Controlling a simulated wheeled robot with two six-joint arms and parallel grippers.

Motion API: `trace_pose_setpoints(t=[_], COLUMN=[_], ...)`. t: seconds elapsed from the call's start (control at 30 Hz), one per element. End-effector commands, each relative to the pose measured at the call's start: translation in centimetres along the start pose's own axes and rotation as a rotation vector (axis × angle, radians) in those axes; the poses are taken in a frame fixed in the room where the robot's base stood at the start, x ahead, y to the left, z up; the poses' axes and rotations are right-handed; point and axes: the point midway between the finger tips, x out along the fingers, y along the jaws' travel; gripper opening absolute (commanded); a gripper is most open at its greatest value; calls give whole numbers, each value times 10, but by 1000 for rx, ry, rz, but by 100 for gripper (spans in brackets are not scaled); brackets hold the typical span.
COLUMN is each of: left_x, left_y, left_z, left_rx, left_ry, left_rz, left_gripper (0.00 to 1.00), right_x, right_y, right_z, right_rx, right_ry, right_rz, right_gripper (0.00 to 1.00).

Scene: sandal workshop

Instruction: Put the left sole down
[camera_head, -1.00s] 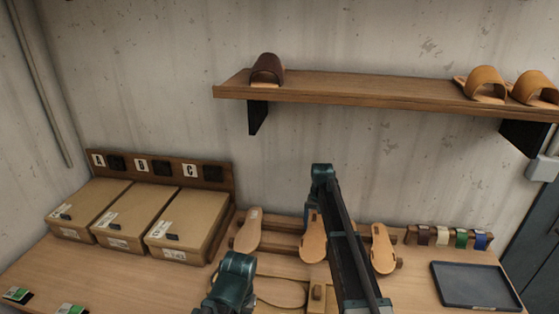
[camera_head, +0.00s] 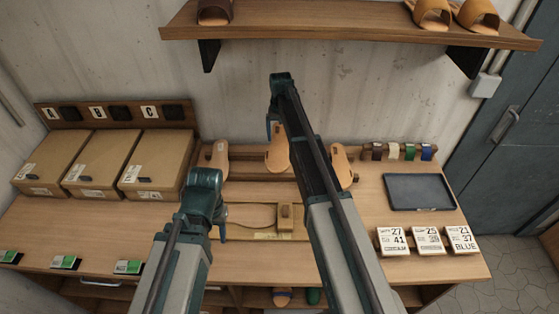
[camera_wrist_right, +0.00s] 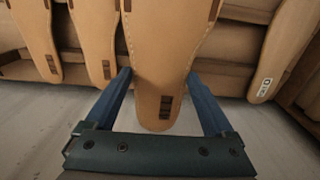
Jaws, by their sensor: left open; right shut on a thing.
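My right gripper (camera_wrist_right: 160,100) is shut on a tan sole (camera_wrist_right: 160,55), with a blue finger on either side of it in the right wrist view. In the head view this sole (camera_head: 277,155) is partly behind my right arm and stands a little higher than the soles beside it, in front of the rack. My left gripper (camera_head: 222,232) is open and empty, low over the bench; only one blue fingertip shows clearly. Beside it is a wooden jig board (camera_head: 295,230) with a curved sole outline and a small wooden block (camera_head: 285,217).
Other soles (camera_head: 219,160) (camera_head: 341,168) hang on the rack. Three cardboard boxes (camera_head: 90,162) stand at left. A dark tray (camera_head: 418,192) and three printed cards (camera_head: 427,240) lie at right. A shelf (camera_head: 350,25) with sandals runs above.

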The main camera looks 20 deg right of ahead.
Motion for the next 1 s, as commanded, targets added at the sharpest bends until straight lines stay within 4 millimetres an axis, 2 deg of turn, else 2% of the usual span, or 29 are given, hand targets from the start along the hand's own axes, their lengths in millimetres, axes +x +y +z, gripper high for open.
trace_pose_setpoints(t=[0.3,0.63,1.0], left_x=[44,52,94], left_y=[4,5,9], left_z=[-3,-3,-6], left_rx=[8,10,8], left_ry=[0,0,0], left_rz=[-2,-2,-2], left_gripper=[50,50,50], right_x=[44,52,95], right_y=[0,0,0], right_z=[0,0,0], right_rx=[0,0,0], right_ry=[0,0,0], right_rz=[0,0,0], right_gripper=[23,23,23])
